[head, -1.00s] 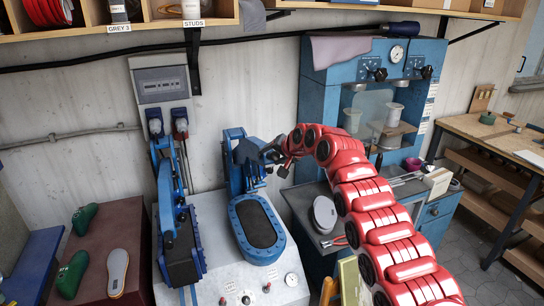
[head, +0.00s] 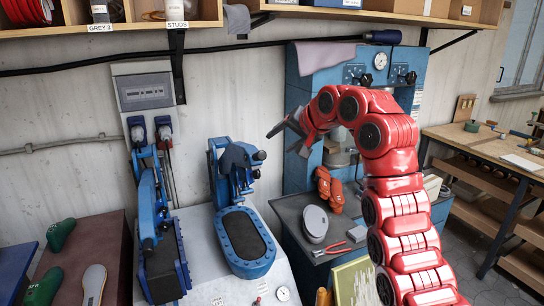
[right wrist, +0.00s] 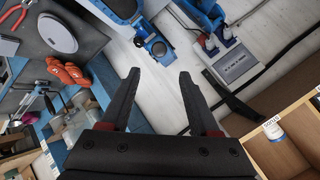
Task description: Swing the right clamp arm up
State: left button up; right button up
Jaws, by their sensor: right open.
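The right clamp (head: 238,170) is blue with a dark pad and stands upright at the rear of its oval bed (head: 246,260). The dark bed surface lies bare in front of it. In the right wrist view part of this clamp (right wrist: 157,47) shows beyond the fingertips. My right gripper (head: 287,143) is open and empty, to the right of the clamp and slightly above it, with a gap between them. Its two dark fingers also show apart in the right wrist view (right wrist: 160,76). My left gripper is out of view.
The left clamp (head: 148,205) slopes down over its own bed. A dark worktop right of the press base holds an oval grey piece (head: 314,222), red pliers (head: 332,248) and orange gloves (head: 329,188). A blue machine (head: 298,80) stands behind my right arm. Shelves run overhead.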

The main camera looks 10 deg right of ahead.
jog(key=shift+v, duration=1.55)
